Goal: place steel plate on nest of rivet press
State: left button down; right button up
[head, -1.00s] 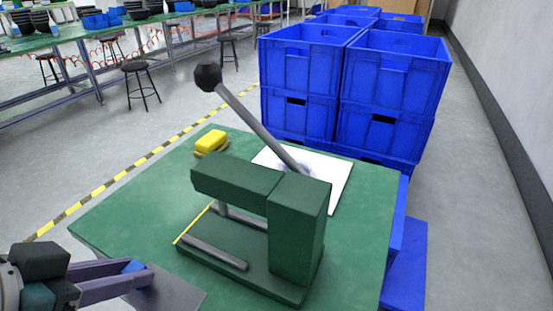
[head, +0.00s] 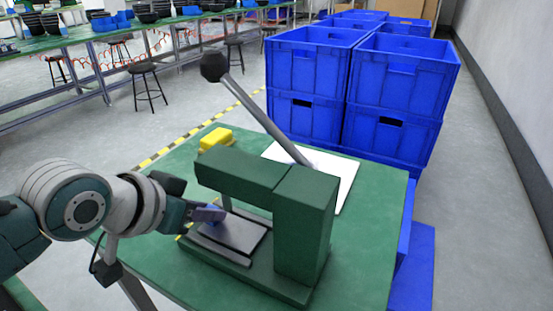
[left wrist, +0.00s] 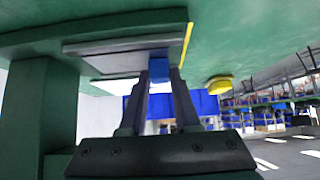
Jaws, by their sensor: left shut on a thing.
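The steel plate (head: 243,234) is a flat grey sheet in the throat of the green rivet press (head: 305,222), below its overhanging upper arm and over the base. I cannot tell whether it rests on the nest or hovers just above it; the nest itself is hidden. A grey rail (head: 216,250) runs along the base at the plate's near side. My left gripper (head: 213,214) is shut on the plate's left edge. My right gripper is out of view.
A yellow object (head: 216,138) and a white sheet (head: 338,178) lie on the green table (head: 377,200) behind the press. The press lever (head: 255,110) slants up to the left. Blue crates (head: 400,75) stand stacked beyond the table.

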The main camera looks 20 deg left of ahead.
pick_arm(q)
jog(key=shift+f, duration=0.15)
jog(key=c, duration=0.6)
grip_release()
jog(key=shift+c, duration=0.2)
jog(key=shift+r, duration=0.2)
jog(key=d+p+v, duration=0.1)
jog(key=p+v, duration=0.3)
jog(key=v, duration=0.7)
jog(key=s+d+m+g, duration=0.1)
jog(key=s+d+g, duration=0.4)
jog(key=s, duration=0.8)
jog(key=shift+d, duration=0.35)
